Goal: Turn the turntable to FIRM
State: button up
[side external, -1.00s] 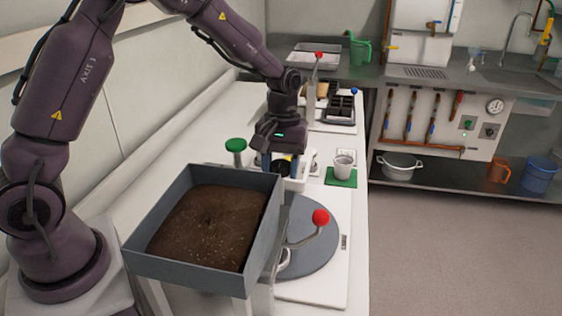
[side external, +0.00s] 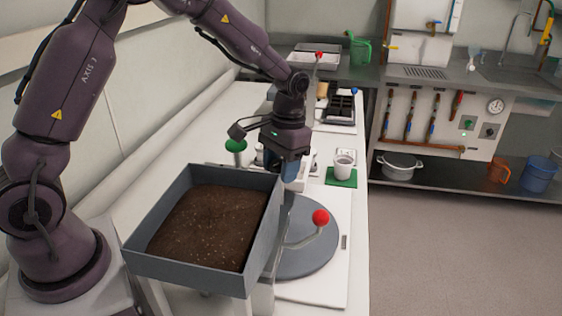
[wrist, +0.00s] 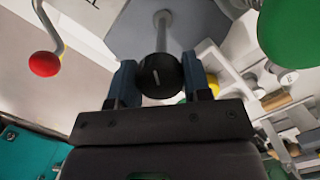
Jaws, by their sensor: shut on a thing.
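The turntable (side external: 312,252) is a flat grey disc on a white base plate. A soil tray hides its left part in the side view. A grey surface that looks like the disc shows at the top of the wrist view (wrist: 190,22). My gripper (side external: 290,172) is pointed down behind the tray's far right corner. In the wrist view its two blue fingers (wrist: 159,78) are on either side of a round black knob (wrist: 158,75) with a white mark, shut on it. The knob sits at the end of a grey rod. Markings on the base plate are too small to read.
The soil tray (side external: 137,257) stands close in front of the gripper. A red-ball lever (side external: 320,217) rises over the disc and shows left in the wrist view (wrist: 45,63). A green knob (side external: 235,146) and a white cup on a green mat (side external: 341,183) are nearby.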

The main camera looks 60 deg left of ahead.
jog(key=m, duration=0.4)
jog(key=shift+y, duration=0.3)
jog(key=shift+m, duration=0.4)
jog(key=m, duration=0.5)
jog(key=shift+m+t+y, duration=0.3)
jog(key=shift+y, duration=0.1)
jog(key=o, duration=0.6)
jog(key=shift+r, duration=3.55)
